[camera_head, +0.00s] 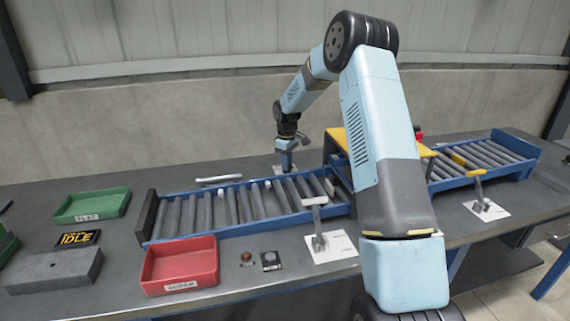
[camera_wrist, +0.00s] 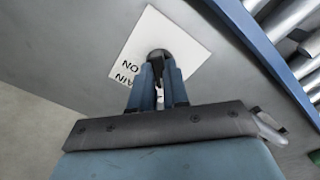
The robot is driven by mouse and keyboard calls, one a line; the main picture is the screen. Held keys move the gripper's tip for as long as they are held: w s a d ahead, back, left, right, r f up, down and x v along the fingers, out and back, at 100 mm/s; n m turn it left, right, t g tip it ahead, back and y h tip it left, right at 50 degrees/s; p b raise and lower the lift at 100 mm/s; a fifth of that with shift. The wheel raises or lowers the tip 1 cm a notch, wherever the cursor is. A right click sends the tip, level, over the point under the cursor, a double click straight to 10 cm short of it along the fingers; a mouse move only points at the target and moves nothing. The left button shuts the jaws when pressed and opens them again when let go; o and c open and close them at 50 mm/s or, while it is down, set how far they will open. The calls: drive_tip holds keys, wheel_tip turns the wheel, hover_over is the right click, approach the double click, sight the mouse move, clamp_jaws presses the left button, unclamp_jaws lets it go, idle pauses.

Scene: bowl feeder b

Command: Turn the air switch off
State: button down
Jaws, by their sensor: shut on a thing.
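My gripper (camera_head: 286,158) is behind the roller conveyor in the head view. In the wrist view its two fingers (camera_wrist: 160,88) point down at a white plate (camera_wrist: 181,32) and are shut on the dark round-topped switch handle (camera_wrist: 160,57) standing on it. The plate's partly covered print appears upside down and seems to read "ON" and "MAIN". In the head view this plate (camera_head: 280,171) is mostly hidden by my gripper. I cannot read the word "air" on any switch. Two more lever switches on white plates stand at front centre (camera_head: 318,243) and right (camera_head: 480,205).
The blue-framed roller conveyor (camera_head: 225,231) runs close in front of my gripper. A silver handle (camera_head: 218,179) lies left of it. A small red button (camera_head: 246,257) is at the front.

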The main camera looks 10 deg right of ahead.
drive_tip(key=shift+r, duration=0.1)
drive_tip(key=c, duration=1.1)
unclamp_jaws()
wheel_tip(320, 180, up, 14)
drive_tip(key=shift+f, duration=0.2)
